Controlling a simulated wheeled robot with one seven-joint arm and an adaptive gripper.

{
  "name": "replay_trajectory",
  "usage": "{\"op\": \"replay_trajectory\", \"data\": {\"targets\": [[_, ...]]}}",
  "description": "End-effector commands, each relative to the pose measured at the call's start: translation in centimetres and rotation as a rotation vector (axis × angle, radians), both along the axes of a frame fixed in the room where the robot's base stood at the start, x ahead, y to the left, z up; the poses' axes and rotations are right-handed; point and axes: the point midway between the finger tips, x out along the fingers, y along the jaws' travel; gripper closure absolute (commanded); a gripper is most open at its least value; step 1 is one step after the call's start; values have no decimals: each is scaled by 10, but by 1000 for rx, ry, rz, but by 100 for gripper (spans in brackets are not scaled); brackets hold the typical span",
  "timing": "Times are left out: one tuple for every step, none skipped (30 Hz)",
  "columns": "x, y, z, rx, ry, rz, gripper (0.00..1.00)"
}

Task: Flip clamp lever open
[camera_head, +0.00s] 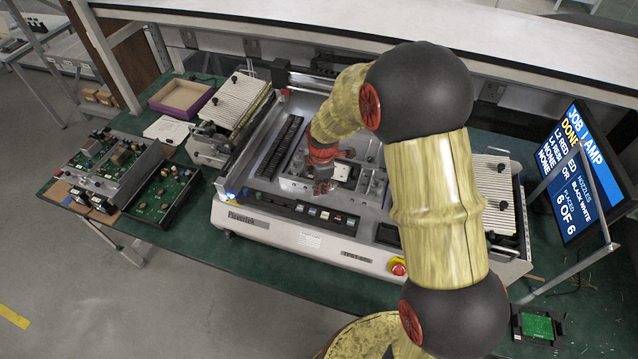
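A grey pick-and-place machine labelled Powertek (262,222) stands on the green bench in the middle of the view. My gripper (322,188), with a red wrist part, points down over the middle of the machine bed. Just right of it is a small white piece (342,172) in the metal work area (372,185). The clamp lever cannot be made out at this size; my gripper and arm cover part of the work area. The fingers are too small and dark to tell if they are open or shut, or touching anything.
A feeder bank (233,103) stands left of the machine and another (495,185) right of it. Open circuit-board units (160,195) lie at the left. A display (578,172) reading "6 OF 6" stands at the right. A red stop button (397,267) is at the machine's front. A shelf (520,40) runs behind.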

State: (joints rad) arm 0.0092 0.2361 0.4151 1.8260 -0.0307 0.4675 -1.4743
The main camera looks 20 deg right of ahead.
Motion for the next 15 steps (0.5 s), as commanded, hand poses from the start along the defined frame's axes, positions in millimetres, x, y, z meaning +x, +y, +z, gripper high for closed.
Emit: {"op": "replay_trajectory", "data": {"targets": [[0, 0, 0, 0, 0, 0, 76], [0, 0, 0, 0, 0, 0, 76], [0, 0, 0, 0, 0, 0, 78], [0, 0, 0, 0, 0, 0, 79], [0, 0, 0, 0, 1, 0, 81], [0, 0, 0, 0, 1, 0, 83], [0, 0, 0, 0, 1, 0, 85], [0, 0, 0, 0, 1, 0, 87], [0, 0, 0, 0, 1, 0, 89], [0, 0, 0, 0, 1, 0, 91], [0, 0, 0, 0, 1, 0, 92], [0, 0, 0, 0, 1, 0, 95], [0, 0, 0, 0, 1, 0, 96], [0, 0, 0, 0, 1, 0, 98], [0, 0, 0, 0, 1, 0, 100]]}}
